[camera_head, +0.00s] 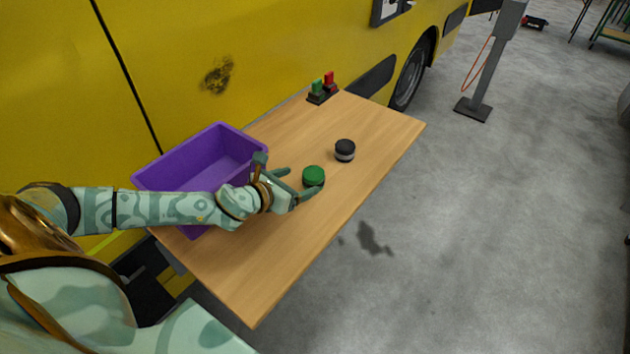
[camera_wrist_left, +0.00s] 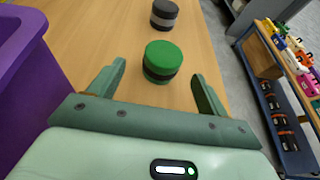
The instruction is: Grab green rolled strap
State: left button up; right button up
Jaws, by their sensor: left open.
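The green rolled strap (camera_head: 314,175) stands on the wooden table (camera_head: 262,272), a short round roll with a green top and a dark band. In the left wrist view the green rolled strap (camera_wrist_left: 162,60) lies ahead of my left gripper, between the lines of its two fingers. My left gripper (camera_head: 301,182) is open and empty, its fingers spread close to the strap; it also shows in the left wrist view (camera_wrist_left: 160,88). I cannot tell whether a finger touches the strap. My right gripper is not in view.
A black and grey roll (camera_head: 345,150) stands on the table beyond the green one. A purple bin (camera_head: 243,136) sits at the table's left, beside my left arm. A small holder with green and red pieces (camera_head: 322,90) is at the far edge. A yellow vehicle (camera_head: 190,60) borders the table.

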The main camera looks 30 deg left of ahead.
aim_at(311, 175)
pick_arm(q)
jog(key=x, duration=0.2)
jog(key=b+x, duration=0.1)
jog(key=x, duration=0.3)
jog(key=shift+w+d+r, duration=0.3)
jog(key=shift+r, duration=0.05)
jog(key=shift+s+r, duration=0.1)
jog(key=c, duration=1.2)
